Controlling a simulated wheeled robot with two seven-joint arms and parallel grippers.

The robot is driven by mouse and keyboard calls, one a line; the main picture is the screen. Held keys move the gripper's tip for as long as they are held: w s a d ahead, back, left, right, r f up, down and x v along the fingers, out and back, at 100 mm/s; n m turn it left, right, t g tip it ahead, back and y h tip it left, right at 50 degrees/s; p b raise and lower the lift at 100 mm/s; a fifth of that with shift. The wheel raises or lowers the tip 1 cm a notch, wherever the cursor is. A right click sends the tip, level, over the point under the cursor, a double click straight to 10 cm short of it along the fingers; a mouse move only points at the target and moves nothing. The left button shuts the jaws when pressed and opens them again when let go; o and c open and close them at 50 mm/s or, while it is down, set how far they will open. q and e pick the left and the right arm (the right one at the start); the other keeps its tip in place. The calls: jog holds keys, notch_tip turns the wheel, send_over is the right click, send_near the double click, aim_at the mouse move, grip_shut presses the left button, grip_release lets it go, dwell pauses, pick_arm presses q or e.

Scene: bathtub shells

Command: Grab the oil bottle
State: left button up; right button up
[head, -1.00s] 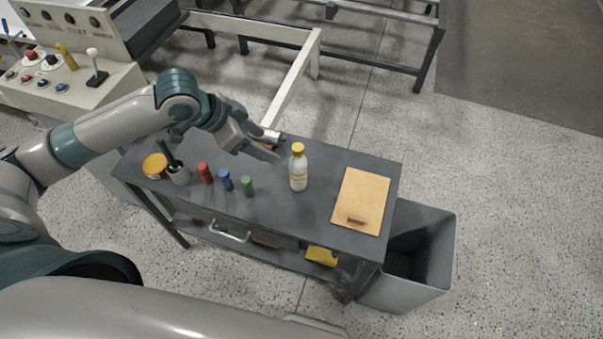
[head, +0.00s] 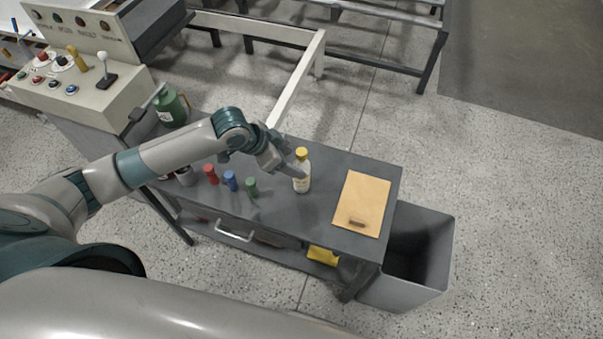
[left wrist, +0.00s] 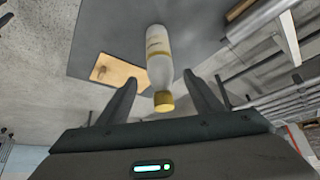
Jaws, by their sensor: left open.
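The oil bottle (head: 303,177), pale with a yellow cap, stands upright on the grey table near its middle. My left gripper (head: 289,164) is at the bottle's left side, close to its upper part. In the left wrist view the bottle (left wrist: 160,62) shows between the two open fingers of the left gripper (left wrist: 158,98), with its yellow cap toward the gripper. The fingers are apart from each other and do not appear closed on it. My right gripper is not in view.
On the grey table (head: 325,213), red (head: 211,174), blue (head: 230,181) and green (head: 251,187) small containers stand left of the bottle. A clipboard (head: 362,198) lies to the right. A grey bin (head: 440,250) stands beyond the right edge. A green can (head: 172,108) is at the back left.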

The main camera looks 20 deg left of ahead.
aim_at(296, 163)
pick_arm(q)
jog(key=shift+w+d+f, duration=0.2)
jog(key=shift+d+f, duration=0.05)
jog(key=shift+f, duration=0.25)
jog(key=shift+w+d+f+p, duration=0.3)
jog(key=shift+f+p, duration=0.25)
jog(key=shift+p, duration=0.15)
jog(key=p+x, duration=0.1)
jog(key=x, duration=0.1)
jog(key=shift+w+d+f, duration=0.1)
jog(key=shift+f, duration=0.2)
jog(key=shift+w+d+f, duration=0.15)
jog(key=shift+f, duration=0.4)
jog(key=shift+c, duration=0.7)
grip_shut()
